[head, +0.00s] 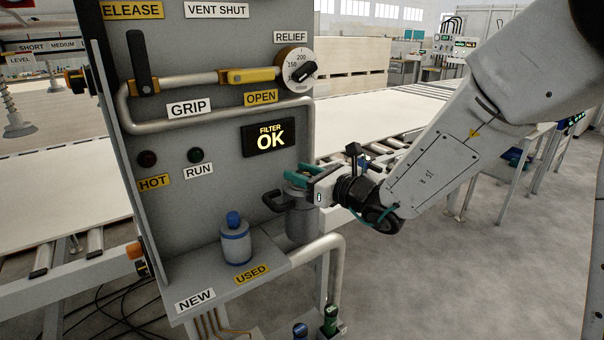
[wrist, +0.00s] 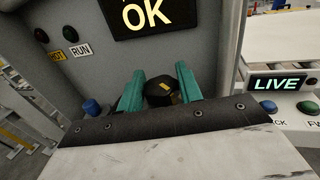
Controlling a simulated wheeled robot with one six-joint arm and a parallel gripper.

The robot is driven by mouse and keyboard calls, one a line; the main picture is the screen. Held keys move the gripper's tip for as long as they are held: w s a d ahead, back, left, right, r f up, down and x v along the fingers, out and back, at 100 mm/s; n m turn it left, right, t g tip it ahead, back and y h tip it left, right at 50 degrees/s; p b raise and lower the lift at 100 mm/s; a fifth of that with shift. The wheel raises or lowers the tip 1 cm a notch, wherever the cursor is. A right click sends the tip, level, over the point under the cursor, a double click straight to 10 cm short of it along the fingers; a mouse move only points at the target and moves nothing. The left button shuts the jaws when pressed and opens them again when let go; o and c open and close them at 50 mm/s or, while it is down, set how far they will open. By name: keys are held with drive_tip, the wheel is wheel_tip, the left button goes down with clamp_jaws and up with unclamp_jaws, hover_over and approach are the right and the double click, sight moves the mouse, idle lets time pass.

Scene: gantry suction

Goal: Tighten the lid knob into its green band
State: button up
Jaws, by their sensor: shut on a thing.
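My gripper (head: 297,177) is at the right edge of the grey panel, above the grey filter housing (head: 300,226). In the wrist view, its two teal fingers (wrist: 161,90) are shut on the black lid knob (wrist: 158,95), one on each side. A small yellow mark shows on the knob's top. In the head view the fingers and wrist cover most of the knob. I cannot make out the green band in either view, so the mark's place against it cannot be told. A black loop handle (head: 272,201) sticks out left of the housing.
The filter display (head: 269,137) reads OK. A grey-blue cartridge with a blue cap (head: 235,240) stands on the shelf behind the USED label (head: 251,273); the NEW label (head: 196,299) is to its left. A pipe (head: 325,245) runs below the housing. Open floor lies to the right.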

sight(309, 176)
idle(0.3)
drive_tip(key=o, duration=1)
drive_tip(key=shift+c, duration=0.2)
drive_tip(key=v, duration=0.7)
drive_tip(key=shift+s+d, duration=0.25)
drive_tip(key=shift+s, duration=0.05)
